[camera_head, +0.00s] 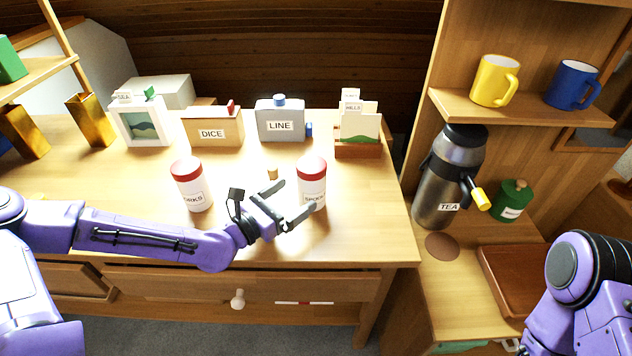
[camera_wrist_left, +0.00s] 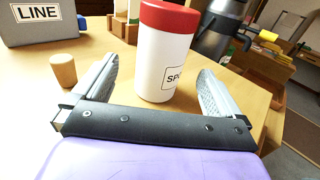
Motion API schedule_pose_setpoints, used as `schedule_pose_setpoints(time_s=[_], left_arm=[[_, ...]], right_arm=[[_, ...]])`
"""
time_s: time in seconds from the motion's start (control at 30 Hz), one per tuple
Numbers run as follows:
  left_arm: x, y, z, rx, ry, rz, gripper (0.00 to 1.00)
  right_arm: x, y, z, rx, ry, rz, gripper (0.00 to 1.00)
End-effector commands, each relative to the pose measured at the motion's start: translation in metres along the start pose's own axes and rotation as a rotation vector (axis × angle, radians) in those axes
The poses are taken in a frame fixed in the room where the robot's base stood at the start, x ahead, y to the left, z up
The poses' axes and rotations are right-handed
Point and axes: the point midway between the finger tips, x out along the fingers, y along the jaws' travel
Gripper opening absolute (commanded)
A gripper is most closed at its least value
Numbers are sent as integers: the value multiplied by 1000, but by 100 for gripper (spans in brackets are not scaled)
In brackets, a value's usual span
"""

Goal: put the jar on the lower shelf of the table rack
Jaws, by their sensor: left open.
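Two white jars with red lids stand upright on the wooden table. One jar (camera_head: 191,184), with a label that reads like "FORKS", is on the left; the other jar (camera_head: 312,182), labelled "SPOO…", is on the right and also shows in the left wrist view (camera_wrist_left: 163,55). My left gripper (camera_head: 292,204) is open at the right jar. In the left wrist view its fingers (camera_wrist_left: 155,90) stand on either side of this jar, with gaps showing. A wooden rack (camera_head: 42,72) is partly in view at the left edge. My right arm shows at lower right; its gripper is out of view.
A small cork-coloured cylinder (camera_head: 272,173) stands near my left gripper. The DICE box (camera_head: 213,128), LINE box (camera_head: 281,122), a picture frame (camera_head: 143,122) and card holder (camera_head: 357,140) line the back. Gold vases (camera_head: 91,119) stand by the rack. A flask (camera_head: 447,185) stands right of the table.

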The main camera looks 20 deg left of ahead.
Motion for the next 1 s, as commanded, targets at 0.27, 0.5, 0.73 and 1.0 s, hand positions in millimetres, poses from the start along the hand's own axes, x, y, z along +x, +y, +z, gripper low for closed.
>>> schedule_pose_setpoints(time_s=[0.27,0.5,0.73,1.0], left_arm=[[40,0,1,0,1,1,99],[82,-2,7,0,1,-1,99],[91,-2,7,-3,-1,-1,99],[91,-2,7,-2,-1,-1,40]], right_arm=[[-1,0,0,0,-1,1,100],[-9,1,-4,0,0,0,100],[-9,1,-3,0,0,0,100],[-9,1,-3,0,-1,0,100]])
